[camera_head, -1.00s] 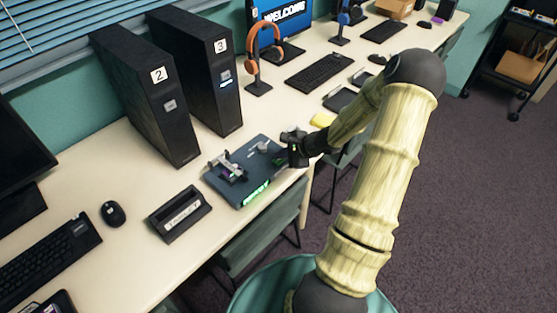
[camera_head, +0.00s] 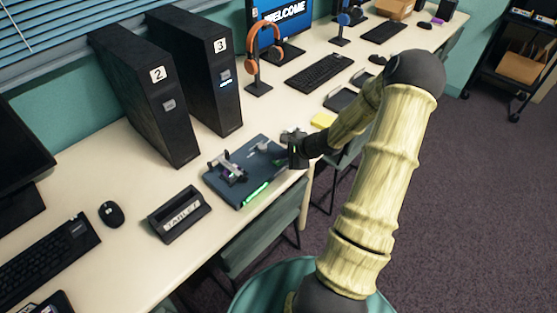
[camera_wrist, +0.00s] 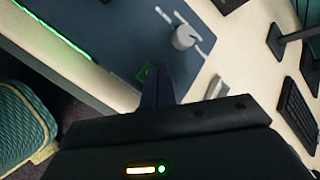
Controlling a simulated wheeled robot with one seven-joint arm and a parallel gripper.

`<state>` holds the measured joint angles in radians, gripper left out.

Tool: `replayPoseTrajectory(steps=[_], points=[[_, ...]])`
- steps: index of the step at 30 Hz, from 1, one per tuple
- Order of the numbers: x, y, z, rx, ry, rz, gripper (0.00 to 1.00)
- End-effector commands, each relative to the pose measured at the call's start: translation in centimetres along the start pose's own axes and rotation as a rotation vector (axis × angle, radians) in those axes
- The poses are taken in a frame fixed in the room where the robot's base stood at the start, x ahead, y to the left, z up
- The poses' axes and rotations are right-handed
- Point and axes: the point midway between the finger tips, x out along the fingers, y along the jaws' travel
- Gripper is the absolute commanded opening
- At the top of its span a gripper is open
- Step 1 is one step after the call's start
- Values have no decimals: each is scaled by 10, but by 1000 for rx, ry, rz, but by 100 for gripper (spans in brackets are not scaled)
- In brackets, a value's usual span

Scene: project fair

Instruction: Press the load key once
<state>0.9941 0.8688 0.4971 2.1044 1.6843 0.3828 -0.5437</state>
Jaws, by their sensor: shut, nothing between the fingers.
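A dark blue panel (camera_head: 230,190) lies on the desk, with a small metal mechanism (camera_head: 228,168) on its left part and a lit green strip (camera_head: 256,194) along its front edge. The wrist view shows the panel (camera_wrist: 110,35) with a grey round knob (camera_wrist: 185,37). A small green-marked square (camera_wrist: 145,74), seemingly the load key, sits at the panel's corner; its label is not legible. My gripper (camera_head: 280,157) is shut and empty over the panel's right side. In the wrist view its fingertips (camera_wrist: 156,70) are right beside the square and partly cover it; contact cannot be told.
Black towers marked 2 (camera_head: 150,95) and 3 (camera_head: 205,75) stand behind the panel. A dark name stand (camera_head: 180,213) is to its left, a yellow pad (camera_head: 323,120) to its right. A chair (camera_head: 262,235) is tucked at the desk's front.

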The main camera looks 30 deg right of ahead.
Motion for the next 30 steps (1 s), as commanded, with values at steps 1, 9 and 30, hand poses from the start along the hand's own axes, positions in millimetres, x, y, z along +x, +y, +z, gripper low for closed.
replayPoseTrajectory(steps=[1, 9, 30], points=[[0, 0, 0, 0, 0, 1, 0], [-5, -3, 3, 0, 1, 0, 0], [-18, -13, 13, 0, 1, 0, 0]])
